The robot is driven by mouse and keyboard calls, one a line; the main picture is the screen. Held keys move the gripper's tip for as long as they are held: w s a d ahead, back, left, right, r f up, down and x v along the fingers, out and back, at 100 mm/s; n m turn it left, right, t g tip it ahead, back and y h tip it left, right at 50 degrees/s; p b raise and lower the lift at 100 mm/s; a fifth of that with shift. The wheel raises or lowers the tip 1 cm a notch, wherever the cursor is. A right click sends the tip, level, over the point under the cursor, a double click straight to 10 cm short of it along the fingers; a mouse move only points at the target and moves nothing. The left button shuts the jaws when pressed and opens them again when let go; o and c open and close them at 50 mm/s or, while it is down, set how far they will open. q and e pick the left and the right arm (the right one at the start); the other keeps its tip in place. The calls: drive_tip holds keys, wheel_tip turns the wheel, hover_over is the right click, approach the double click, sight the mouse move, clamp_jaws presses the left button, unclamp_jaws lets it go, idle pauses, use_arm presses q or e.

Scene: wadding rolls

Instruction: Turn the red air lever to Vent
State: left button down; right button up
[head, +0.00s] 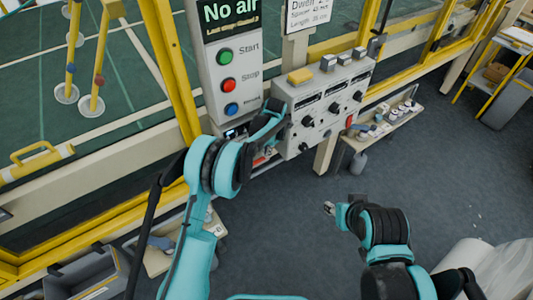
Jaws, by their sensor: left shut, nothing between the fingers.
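My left gripper (277,112) is shut and empty. It is in front of the left side of the grey control box (312,137), below the button panel; I cannot tell whether it touches anything. A small red part (268,152) shows just below it, mostly hidden by my arm; I cannot tell if this is the air lever or how it is set. The display (231,14) above reads "No air". My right gripper (329,208) hangs over the floor at lower middle, away from the panel; its fingers are too small to read.
The button panel (212,75) has green, red and blue buttons. The control box has black knobs and a red switch (349,121). Yellow frame posts (172,75) stand at left. A low shelf with small items (384,128) is right. Open floor lies at right.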

use_arm(q)
wheel_tip(320, 180, up, 11)
drive_tip(key=s+d, duration=0.1)
drive_tip(key=shift+s, duration=0.1)
idle(0.6)
